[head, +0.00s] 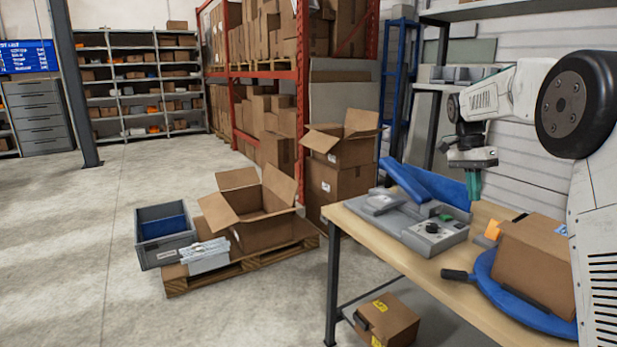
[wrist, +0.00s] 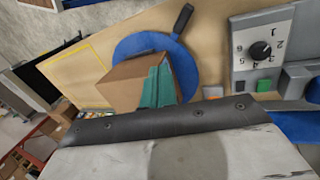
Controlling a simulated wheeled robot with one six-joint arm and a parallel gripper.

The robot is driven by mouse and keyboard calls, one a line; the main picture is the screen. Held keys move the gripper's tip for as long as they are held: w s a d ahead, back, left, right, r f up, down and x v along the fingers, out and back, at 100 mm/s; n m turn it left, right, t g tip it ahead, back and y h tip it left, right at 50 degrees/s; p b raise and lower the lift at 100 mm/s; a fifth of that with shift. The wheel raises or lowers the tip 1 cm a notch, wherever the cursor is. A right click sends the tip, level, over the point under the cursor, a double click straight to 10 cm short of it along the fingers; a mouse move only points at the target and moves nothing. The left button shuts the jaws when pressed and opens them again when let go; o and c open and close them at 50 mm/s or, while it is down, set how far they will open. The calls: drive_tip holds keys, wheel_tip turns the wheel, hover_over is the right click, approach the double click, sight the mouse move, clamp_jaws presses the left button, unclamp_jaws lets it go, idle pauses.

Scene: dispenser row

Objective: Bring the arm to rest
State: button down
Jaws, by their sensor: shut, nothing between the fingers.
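My gripper (head: 474,184) hangs from my arm above the workbench (head: 345,218), its green fingers pointing down. It is shut and empty. In the wrist view the green fingertips (wrist: 158,88) show in front of a brown cardboard box (wrist: 125,83). The box (head: 522,262) sits on a blue round turntable (head: 482,275) with a dark handle, at the right of the bench. My arm reaches in from the right side of the head view.
A grey fixture with a black knob (head: 432,228) stands on the bench, with a blue sloped piece (head: 425,183) behind it. A pallet (head: 190,281) with an open carton stands on the floor. The floor at left is clear.

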drive_tip(key=s+a+n+t, duration=0.1)
drive_tip(key=s+a+n, duration=0.3)
drive_tip(key=s, duration=1)
drive_tip(key=s+a+f+n+t+y, duration=0.1)
drive_tip(key=s+a+n, duration=0.4)
drive_tip(key=s, duration=0.9)
drive_tip(key=s+a+f+n+t, duration=0.1)
drive_tip(key=s+a+n, duration=0.3)
drive_tip(key=s, duration=1.1)
drive_tip(key=shift+a+t, duration=0.8)
drive_tip(key=shift+a, duration=0.25)
drive_tip(key=shift+s+f, duration=0.1)
